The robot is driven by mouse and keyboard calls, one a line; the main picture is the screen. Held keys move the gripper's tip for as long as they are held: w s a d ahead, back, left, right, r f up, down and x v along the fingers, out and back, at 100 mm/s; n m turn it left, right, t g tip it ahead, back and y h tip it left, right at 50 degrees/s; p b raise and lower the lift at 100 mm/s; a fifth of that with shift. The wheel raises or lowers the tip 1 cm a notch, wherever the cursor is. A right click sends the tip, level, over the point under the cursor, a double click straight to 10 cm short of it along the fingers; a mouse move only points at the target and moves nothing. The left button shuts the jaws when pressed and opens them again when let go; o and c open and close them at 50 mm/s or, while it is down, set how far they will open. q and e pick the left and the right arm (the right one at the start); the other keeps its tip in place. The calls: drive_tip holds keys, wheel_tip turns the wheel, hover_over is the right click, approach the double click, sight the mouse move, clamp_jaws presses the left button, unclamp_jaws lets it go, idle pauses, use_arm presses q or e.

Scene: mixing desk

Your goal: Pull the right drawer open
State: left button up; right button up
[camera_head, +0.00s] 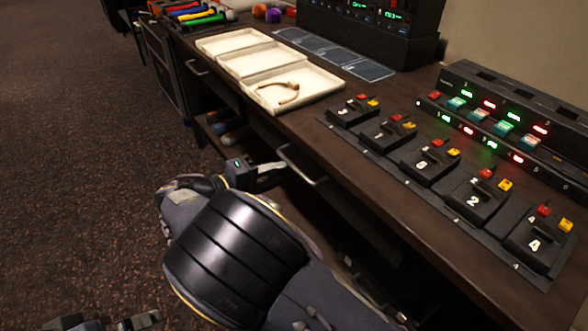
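The right drawer (345,212) is set in the front of the dark wooden desk, below the numbered modules. It looks closed, though my arm hides part of the area below it. Its metal bar handle (304,168) sticks out from the front. My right gripper (272,172) is just left of the handle, with its fingertips pointing toward it. I see a small gap and no clear grip on it; the finger spacing is hard to make out. Part of my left gripper (140,319) shows at the bottom left edge, mostly cut off and away from the desk.
Another drawer handle (196,68) is farther left. White trays (285,92), one holding a wishbone-shaped item, stand on the desk. Numbered modules (430,165) and a lit panel (490,118) fill the right side. A shelf below holds rolled items (228,128). Carpet (75,150) at left is clear.

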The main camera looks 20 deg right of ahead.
sight(296, 167)
drive_tip(key=b+x, duration=0.1)
drive_tip(key=x, duration=0.5)
drive_tip(key=shift+d, duration=0.1)
drive_tip(key=shift+c, duration=0.5)
clamp_jaws()
